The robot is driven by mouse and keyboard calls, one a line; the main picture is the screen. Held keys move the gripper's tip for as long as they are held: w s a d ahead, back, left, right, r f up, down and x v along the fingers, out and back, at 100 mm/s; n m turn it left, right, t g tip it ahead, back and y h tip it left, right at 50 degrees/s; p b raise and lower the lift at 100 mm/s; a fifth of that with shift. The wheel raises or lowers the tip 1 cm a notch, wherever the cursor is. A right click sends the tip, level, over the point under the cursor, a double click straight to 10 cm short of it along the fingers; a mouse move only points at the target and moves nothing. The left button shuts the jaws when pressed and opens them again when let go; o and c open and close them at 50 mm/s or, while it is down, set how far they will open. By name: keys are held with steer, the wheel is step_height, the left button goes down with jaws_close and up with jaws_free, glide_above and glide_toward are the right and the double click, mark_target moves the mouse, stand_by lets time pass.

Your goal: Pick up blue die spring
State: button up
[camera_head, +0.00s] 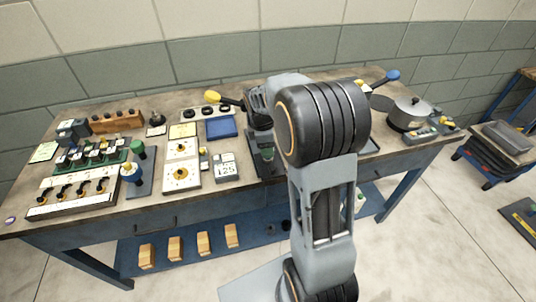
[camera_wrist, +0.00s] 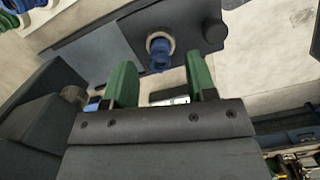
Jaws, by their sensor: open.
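In the wrist view my gripper (camera_wrist: 160,78) is open, with its two green fingers apart and nothing between them. A short blue cylinder (camera_wrist: 160,53) with a pale ring stands past the fingertips, roughly centred between them, on a dark grey block (camera_wrist: 202,32). It looks like the blue die spring, though coils are not clear. In the head view a similar blue piece (camera_head: 132,174) with a pale ring stands on a dark plate (camera_head: 146,186) at the left of the bench; I cannot tell whether it is the same one.
On the bench (camera_head: 212,196), a green piece (camera_head: 138,149) stands behind the blue one. White boards (camera_head: 181,173), a blue tray (camera_head: 222,128) and a rack with dark handles (camera_head: 75,190) crowd around. A pot (camera_head: 409,114) stands at the right.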

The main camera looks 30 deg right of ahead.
steer(key=shift+d+f, duration=0.15)
steer(key=shift+f, duration=1.15)
jaws_close()
steer(key=shift+r, duration=0.1)
